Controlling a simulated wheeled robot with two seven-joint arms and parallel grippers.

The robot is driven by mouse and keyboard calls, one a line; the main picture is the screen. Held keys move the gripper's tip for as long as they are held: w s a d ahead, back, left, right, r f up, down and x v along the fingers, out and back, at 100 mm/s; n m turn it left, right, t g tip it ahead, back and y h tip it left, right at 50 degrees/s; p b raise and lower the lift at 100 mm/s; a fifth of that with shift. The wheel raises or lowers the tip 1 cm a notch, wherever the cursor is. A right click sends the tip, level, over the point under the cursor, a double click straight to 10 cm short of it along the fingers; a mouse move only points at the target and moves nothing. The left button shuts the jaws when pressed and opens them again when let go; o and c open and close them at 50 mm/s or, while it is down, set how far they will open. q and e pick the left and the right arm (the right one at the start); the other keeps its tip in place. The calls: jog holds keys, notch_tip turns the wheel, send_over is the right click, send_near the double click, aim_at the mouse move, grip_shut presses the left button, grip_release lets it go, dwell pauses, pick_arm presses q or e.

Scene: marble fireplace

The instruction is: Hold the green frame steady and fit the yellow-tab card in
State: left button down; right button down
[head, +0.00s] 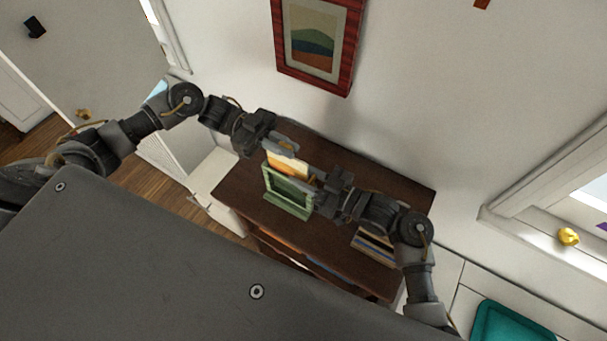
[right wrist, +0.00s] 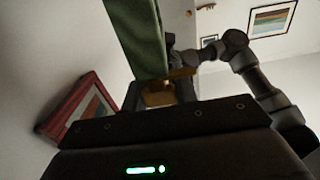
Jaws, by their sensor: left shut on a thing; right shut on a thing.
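The green frame (head: 289,209) stands upright on the dark wooden cabinet top. My right gripper (head: 316,187) is shut on its right side. The card (head: 287,165), orange with a pale yellow part at its top, stands at the frame's upper edge. My left gripper (head: 283,147) is shut on the card from above. I cannot tell whether the card's lower edge is inside the frame or just behind it. In the right wrist view the green frame (right wrist: 138,38) runs up from my gripper, with the yellow-orange card (right wrist: 158,96) beside it, partly hidden.
The dark cabinet top (head: 240,190) is clear to the left of the frame. A rack of flat items (head: 374,246) lies at the cabinet's right front, by my right arm. A red-framed picture (head: 315,42) hangs on the wall behind. A teal tray (head: 512,328) is at lower right.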

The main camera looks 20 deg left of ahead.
aim_at(286, 161)
pick_arm(q)
jog(key=shift+f, duration=3.3)
jog(key=c, duration=1.4)
grip_release()
jog(key=shift+c, duration=0.6)
jog(key=shift+r, duration=0.6)
jog(key=shift+o, duration=1.3)
jog(key=shift+r, duration=0.25)
pick_arm(e)
jog(key=shift+f, duration=0.1)
pick_arm(q)
jog(key=shift+r, duration=2.2)
